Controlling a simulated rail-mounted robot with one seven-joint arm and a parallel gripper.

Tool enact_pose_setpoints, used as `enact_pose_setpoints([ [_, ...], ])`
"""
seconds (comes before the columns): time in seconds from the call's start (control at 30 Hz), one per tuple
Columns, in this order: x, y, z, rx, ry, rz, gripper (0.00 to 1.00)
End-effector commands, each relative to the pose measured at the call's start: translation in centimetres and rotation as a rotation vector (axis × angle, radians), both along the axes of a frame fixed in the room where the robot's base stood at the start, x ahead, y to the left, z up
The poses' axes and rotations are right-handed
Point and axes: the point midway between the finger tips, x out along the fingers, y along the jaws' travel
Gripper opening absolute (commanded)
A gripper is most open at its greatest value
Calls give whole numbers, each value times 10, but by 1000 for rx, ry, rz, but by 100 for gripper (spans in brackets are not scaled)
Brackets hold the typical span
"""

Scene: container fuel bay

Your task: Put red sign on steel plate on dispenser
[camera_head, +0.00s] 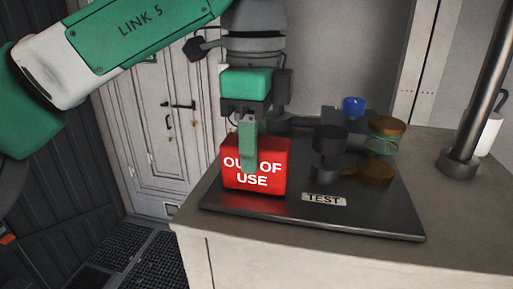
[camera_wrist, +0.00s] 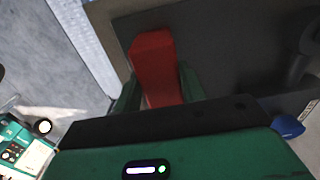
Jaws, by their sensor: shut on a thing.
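The red sign (camera_head: 270,182) is a red block reading "OUT OF USE" in white. My gripper (camera_head: 248,158) is shut on it from above, with one green finger across its front face. The sign is upright at the left front part of the dark steel plate (camera_head: 370,218), which lies flat on the dispenser top (camera_head: 455,210) and has a "TEST" label. I cannot tell whether the sign's bottom touches the plate. In the wrist view the sign (camera_wrist: 155,62) shows between my green fingers, over the plate's edge region.
A black knob-like fitting (camera_head: 328,145), a blue cap (camera_head: 353,105) and a glass jar with an amber lid (camera_head: 385,128) stand to the right and behind. A metal post (camera_head: 480,95) and a white mug (camera_head: 490,135) are at far right. The plate's front right is clear.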

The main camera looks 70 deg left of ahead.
Motion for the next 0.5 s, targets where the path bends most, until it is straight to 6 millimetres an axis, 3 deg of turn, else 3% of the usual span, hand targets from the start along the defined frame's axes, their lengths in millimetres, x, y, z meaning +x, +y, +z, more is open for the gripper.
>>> enact_pose_setpoints([
  [0.13,0,0,-3,-2,0,-2,16],
  [0.17,0,0,-3,-1,1,-2,42],
  [0.27,0,0,-3,-1,1,-1,62],
  [0.5,0,0,-3,-1,1,-1,62],
])
